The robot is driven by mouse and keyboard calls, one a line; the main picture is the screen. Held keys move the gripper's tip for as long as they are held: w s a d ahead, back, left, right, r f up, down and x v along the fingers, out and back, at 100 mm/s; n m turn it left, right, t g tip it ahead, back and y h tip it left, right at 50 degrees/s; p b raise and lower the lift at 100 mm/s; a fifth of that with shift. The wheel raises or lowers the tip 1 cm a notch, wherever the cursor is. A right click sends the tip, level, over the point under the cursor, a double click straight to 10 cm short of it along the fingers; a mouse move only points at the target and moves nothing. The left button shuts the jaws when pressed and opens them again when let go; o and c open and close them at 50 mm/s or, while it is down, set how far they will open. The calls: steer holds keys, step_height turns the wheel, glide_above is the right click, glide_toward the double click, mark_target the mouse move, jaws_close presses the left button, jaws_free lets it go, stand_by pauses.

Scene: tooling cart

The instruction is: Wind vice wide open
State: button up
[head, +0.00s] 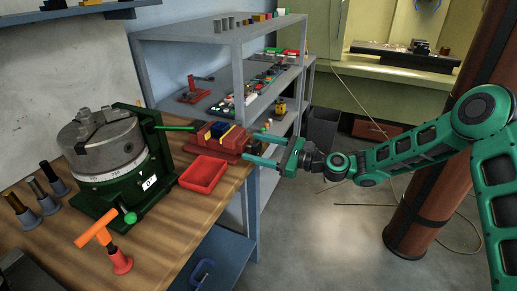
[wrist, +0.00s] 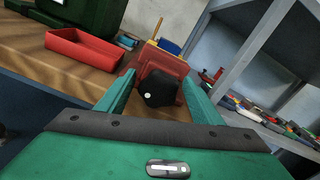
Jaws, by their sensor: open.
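The red vice (head: 228,145) sits at the right end of the wooden bench, with blue and yellow pieces at its jaws (head: 219,130). In the wrist view its red body (wrist: 158,58) is straight ahead, with a black hub (wrist: 160,90) bearing a pale dot facing me. My green gripper (head: 249,147) is open, its two fingers pointing at the vice from the right. In the wrist view the fingers (wrist: 159,80) stand on either side of the black hub. I cannot tell whether they touch it. The jaw gap is hard to make out.
A red tray (head: 204,174) lies in front of the vice. A green rotary table with a grey chuck (head: 101,143) stands to its left. An orange-handled tool (head: 98,234) stands near the bench's front edge. A grey shelf unit (head: 225,42) rises behind.

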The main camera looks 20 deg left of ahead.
steer(key=c, duration=1.1)
steer(key=shift+o, duration=0.2)
steer(key=shift+n, duration=0.3)
steer(key=n, duration=0.2)
steer(key=shift+s+n, duration=0.1)
steer(key=shift+n, duration=0.2)
steer(key=n, duration=0.3)
steer(key=shift+s+f+n, duration=0.1)
steer(key=shift+f+n, duration=0.1)
steer(key=shift+n, duration=0.2)
steer(key=n, duration=0.3)
steer(key=shift+f+n, duration=0.1)
steer(key=shift+n, duration=0.2)
steer(key=n, duration=0.3)
steer(key=shift+s+f+n, duration=0.1)
steer(key=shift+f+n, duration=0.1)
steer(key=shift+n, duration=0.1)
steer(key=shift+o, duration=0.2)
steer(key=n, duration=0.3)
steer(key=shift+f+n, duration=0.15)
steer(key=shift+n, duration=0.15)
steer(key=shift+d, duration=0.1)
